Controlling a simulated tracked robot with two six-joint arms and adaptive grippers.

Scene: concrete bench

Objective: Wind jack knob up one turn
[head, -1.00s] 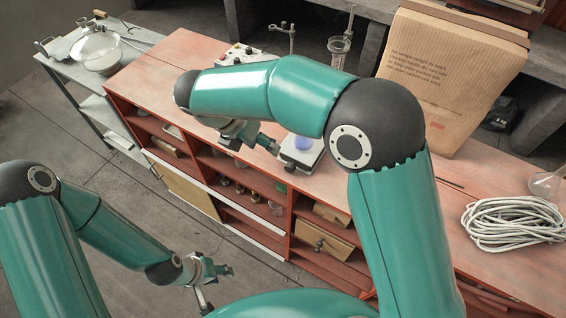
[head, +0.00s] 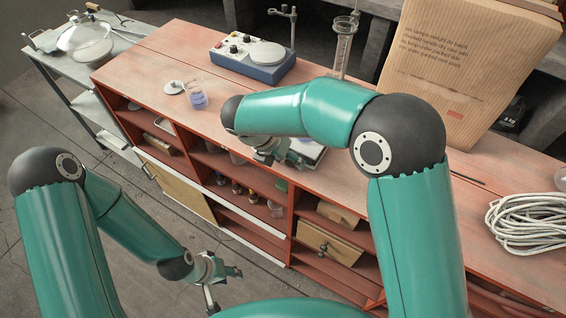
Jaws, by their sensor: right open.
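A pale, flat-topped device (head: 308,153), possibly the jack, stands near the front edge of the red bench. My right arm and gripper cover most of it, and I cannot make out its knob. My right gripper (head: 291,159) is open, close to the left side of this device. I cannot tell whether it touches it. My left gripper (head: 228,271) hangs low over the floor in front of the bench, away from the device. Its jaws are too small to read.
A beaker with violet liquid (head: 197,97) and a small white dish (head: 174,88) stand on the bench. Behind are a blue hotplate (head: 252,58), a graduated cylinder (head: 343,45) and a paper sack (head: 465,70). Coiled rope (head: 535,222) lies right. Open shelves face me.

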